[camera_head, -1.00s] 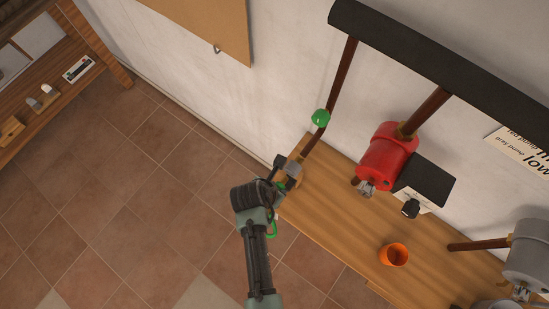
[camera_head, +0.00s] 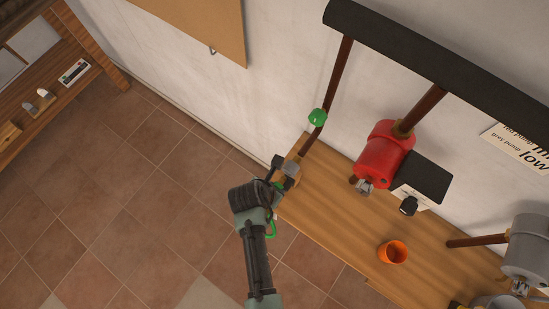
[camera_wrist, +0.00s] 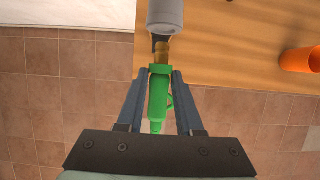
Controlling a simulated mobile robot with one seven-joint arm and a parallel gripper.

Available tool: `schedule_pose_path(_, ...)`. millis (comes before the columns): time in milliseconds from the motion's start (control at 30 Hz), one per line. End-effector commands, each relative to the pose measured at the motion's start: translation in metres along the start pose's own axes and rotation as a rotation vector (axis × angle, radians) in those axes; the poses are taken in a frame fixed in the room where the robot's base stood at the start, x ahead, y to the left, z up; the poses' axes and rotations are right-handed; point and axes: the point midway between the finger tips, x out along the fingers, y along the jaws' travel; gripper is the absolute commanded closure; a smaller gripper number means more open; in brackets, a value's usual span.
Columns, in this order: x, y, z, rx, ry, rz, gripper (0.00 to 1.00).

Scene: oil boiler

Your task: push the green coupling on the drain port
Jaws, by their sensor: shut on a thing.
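My gripper (camera_wrist: 159,78) is shut on the green coupling (camera_wrist: 157,98), which sits between the two fingers in the wrist view. The coupling points up the picture toward the brass drain port (camera_wrist: 161,52) below a grey cylindrical body (camera_wrist: 165,14). The coupling's front end lines up with the port and meets it in the picture. I cannot tell how far it is seated. In the head view my gripper (camera_head: 277,187) is at the left end of the wooden bench, by the pipe's lower end, and mostly hides the coupling. A green loop (camera_head: 271,229) shows beside my wrist.
The wooden bench (camera_head: 335,215) carries an orange cup (camera_head: 392,252). A red pump (camera_head: 384,153) and a grey pump (camera_head: 527,250) hang along the wall. A green ball (camera_head: 317,116) is on the pipe above my gripper. The tiled floor at left is clear.

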Motion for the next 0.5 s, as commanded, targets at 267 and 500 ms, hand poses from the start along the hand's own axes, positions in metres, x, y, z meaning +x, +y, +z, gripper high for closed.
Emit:
schedule_pose_path(267,0.0002,0.0001,0.0007,0.0,-0.001,0.0,1.0)
schedule_pose_path(500,0.003,0.0003,0.0072,0.002,-0.001,0.0,1.0)
